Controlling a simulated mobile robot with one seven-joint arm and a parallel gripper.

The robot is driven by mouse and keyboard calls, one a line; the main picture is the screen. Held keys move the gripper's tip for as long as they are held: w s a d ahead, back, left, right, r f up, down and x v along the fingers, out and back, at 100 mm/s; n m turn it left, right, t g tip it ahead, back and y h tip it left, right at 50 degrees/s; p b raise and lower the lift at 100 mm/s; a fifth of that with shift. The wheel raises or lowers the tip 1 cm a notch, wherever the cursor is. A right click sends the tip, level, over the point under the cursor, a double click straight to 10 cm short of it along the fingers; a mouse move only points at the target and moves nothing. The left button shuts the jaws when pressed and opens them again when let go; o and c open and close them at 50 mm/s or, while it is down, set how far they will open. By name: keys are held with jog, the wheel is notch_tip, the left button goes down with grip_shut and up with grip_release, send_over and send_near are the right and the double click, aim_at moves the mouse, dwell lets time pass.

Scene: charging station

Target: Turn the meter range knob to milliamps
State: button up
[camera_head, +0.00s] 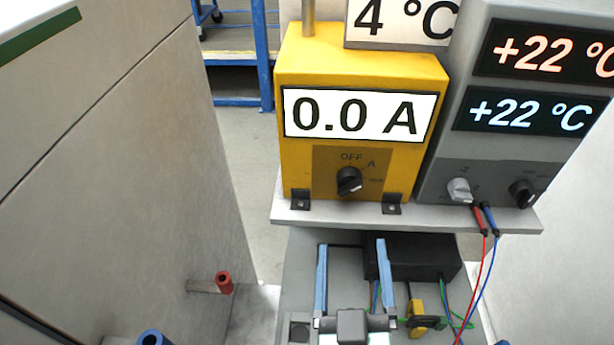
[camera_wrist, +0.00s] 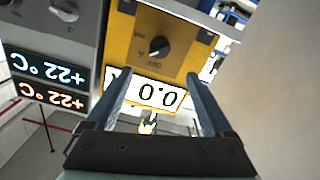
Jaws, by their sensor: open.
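The yellow meter (camera_head: 362,72) stands on a grey shelf, and its display (camera_head: 359,115) reads 0.0 A. Its black range knob (camera_head: 349,181) is on the lower front, with the labels OFF above, A at upper right and a small, blurred label at right. The knob's white mark seems to point up and right, towards A. My gripper (camera_head: 352,243) is open and empty, below and in front of the knob, apart from it. In the wrist view the picture is upside down; the knob (camera_wrist: 159,48) shows beyond and between the open fingertips (camera_wrist: 158,76).
A grey instrument (camera_head: 450,145) with two +22 °C displays and two knobs stands close on the right. Red and blue leads (camera_head: 487,237) hang from it. Below the shelf (camera_head: 300,216) are a black box (camera_head: 430,256) and wires. A large pale cabinet (camera_head: 115,150) is at left.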

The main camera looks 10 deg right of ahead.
aim_at(349, 193)
jog(key=p+x, duration=0.4)
jog(key=x, duration=0.8)
jog(key=shift+w+d+f, duration=0.15)
jog(key=shift+w, duration=0.25)
jog(key=c, duration=1.3)
jog(key=shift+c, duration=0.2)
jog(key=shift+m, duration=0.3)
jog(key=m+p, duration=0.1)
jog(key=m, duration=0.3)
jog(key=m+p, duration=0.1)
jog(key=m, duration=0.4)
jog(key=shift+p, duration=0.35)
jog(key=shift+m, duration=0.3)
